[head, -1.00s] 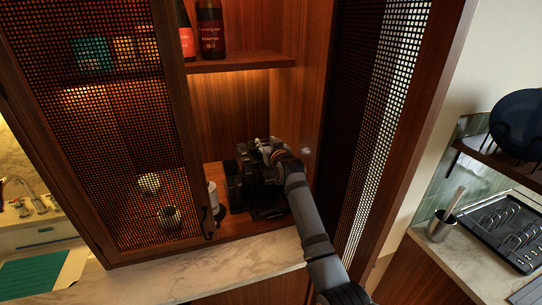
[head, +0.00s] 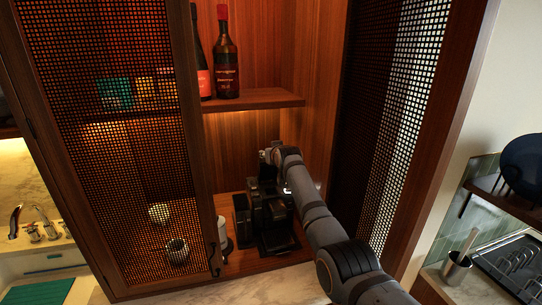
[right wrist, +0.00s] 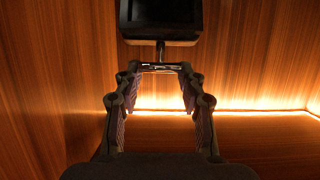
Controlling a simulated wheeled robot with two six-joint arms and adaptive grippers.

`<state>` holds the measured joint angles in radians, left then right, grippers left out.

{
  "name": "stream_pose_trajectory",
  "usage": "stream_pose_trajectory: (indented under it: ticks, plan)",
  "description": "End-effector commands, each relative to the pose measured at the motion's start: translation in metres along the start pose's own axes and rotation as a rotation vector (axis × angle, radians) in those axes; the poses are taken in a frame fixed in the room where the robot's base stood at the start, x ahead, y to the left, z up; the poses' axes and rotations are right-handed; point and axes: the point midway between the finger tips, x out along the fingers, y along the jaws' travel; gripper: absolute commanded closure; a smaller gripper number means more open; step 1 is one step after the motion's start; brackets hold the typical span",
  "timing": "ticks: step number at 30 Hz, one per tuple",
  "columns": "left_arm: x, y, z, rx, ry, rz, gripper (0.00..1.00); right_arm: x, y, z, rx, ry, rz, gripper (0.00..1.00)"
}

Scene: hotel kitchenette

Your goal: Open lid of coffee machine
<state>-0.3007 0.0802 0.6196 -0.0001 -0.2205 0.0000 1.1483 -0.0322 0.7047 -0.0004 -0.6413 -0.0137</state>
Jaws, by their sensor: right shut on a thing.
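The black coffee machine (head: 270,212) stands on the cabinet's lower shelf in the head view. My right gripper (head: 268,156) is above its top, at the back; the arm hides part of the machine. In the right wrist view my right gripper (right wrist: 158,70) is shut on a thin bar between its fingertips. A short stem joins this bar to a dark boxy part (right wrist: 161,18), which seems to be the machine's lid; its exact angle is hard to tell. My left gripper is not in view.
An open mesh door (head: 110,130) stands at the left and another mesh panel (head: 395,120) at the right. Bottles (head: 226,60) stand on the upper shelf (head: 250,100). A white container (head: 222,232) is left of the machine. A mug (head: 177,250) shows behind the left mesh.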

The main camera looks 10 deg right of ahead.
Motion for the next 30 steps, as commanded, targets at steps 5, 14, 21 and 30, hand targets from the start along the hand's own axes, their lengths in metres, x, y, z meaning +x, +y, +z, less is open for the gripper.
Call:
stream_pose_trajectory:
  ticks: [5, 14, 21, 30]
  plan:
    - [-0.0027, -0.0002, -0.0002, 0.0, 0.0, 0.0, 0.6, 0.0028, 0.0004, -0.0039, -0.001, -0.023, 0.001, 1.0]
    - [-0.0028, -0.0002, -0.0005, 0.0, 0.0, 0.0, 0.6, 0.0043, 0.0003, -0.0024, -0.001, -0.034, 0.001, 1.0]
    - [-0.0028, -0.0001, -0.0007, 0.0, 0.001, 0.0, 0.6, 0.0044, 0.0002, -0.0018, -0.001, -0.035, 0.0, 0.52]
    - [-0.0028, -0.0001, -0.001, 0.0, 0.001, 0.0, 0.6, 0.0044, 0.0001, -0.0017, 0.0, -0.034, 0.0, 0.36]
